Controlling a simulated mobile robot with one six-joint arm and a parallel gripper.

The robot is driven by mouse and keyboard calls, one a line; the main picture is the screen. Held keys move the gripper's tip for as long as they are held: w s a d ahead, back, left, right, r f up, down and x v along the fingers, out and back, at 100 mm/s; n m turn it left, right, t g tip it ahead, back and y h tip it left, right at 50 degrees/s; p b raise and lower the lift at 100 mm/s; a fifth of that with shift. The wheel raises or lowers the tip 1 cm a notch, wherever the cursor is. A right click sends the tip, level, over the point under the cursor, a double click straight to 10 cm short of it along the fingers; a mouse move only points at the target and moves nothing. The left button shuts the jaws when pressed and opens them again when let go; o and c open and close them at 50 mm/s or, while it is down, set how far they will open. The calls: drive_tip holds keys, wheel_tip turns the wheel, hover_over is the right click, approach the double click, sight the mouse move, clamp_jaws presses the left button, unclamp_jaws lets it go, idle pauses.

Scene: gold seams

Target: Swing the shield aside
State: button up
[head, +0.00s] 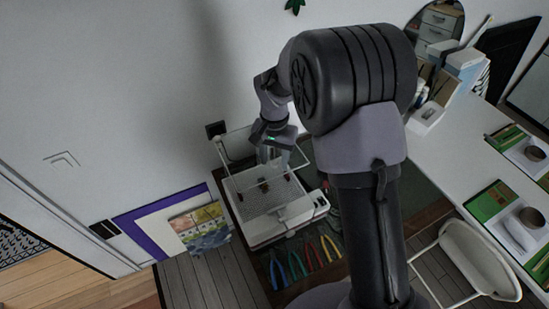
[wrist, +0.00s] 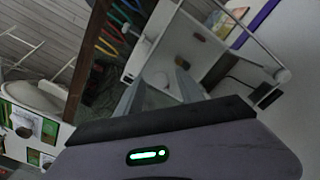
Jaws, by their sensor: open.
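A white bench device (head: 272,236) with a grey perforated top stands on a dark wooden table, with small brown pieces on the top. A pale-framed, clear panel that looks like the shield (head: 217,147) stands at its back left, by the wall. In the wrist view, a white rod frame with round end knobs (wrist: 282,75) shows at the right, apparently part of it. My gripper (head: 273,158) is over the back of the device, near the frame. Its two fingers (wrist: 160,78) are apart with nothing between them. Part of the panel is hidden behind my wrist.
Several coloured pliers (head: 300,262) lie in front of the device. A white desk (head: 455,150) with books and bowls is at the right, with a white chair (head: 470,262) below it. The wall is close behind the device. Pictures (head: 150,225) lean at the left.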

clamp_jaws()
idle(1.3)
